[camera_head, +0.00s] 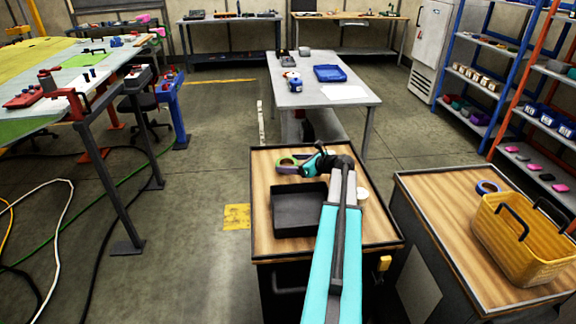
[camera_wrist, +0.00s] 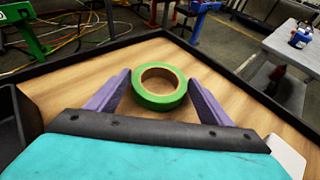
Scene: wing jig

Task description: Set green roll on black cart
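The green roll (camera_wrist: 160,88) is a ring of tape with a brown core, lying flat between my gripper's purple fingers in the wrist view. It also shows in the head view (camera_head: 287,161) near the far left corner of a wood-topped cart with a black rim (camera_head: 264,192). My gripper (camera_wrist: 160,80) has its fingers apart, one on each side of the roll. Wood shows in narrow gaps beside the roll, and contact at the fingertips is unclear. In the head view my gripper (camera_head: 303,162) is low over this cart.
A black tray (camera_head: 298,222) sits on the same cart, left of my arm. A white item (camera_head: 362,194) lies right of my arm. A second cart (camera_head: 436,199) holds a yellow basket (camera_head: 520,240) and a purple-blue roll (camera_head: 488,187). A grey table (camera_head: 350,100) stands beyond.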

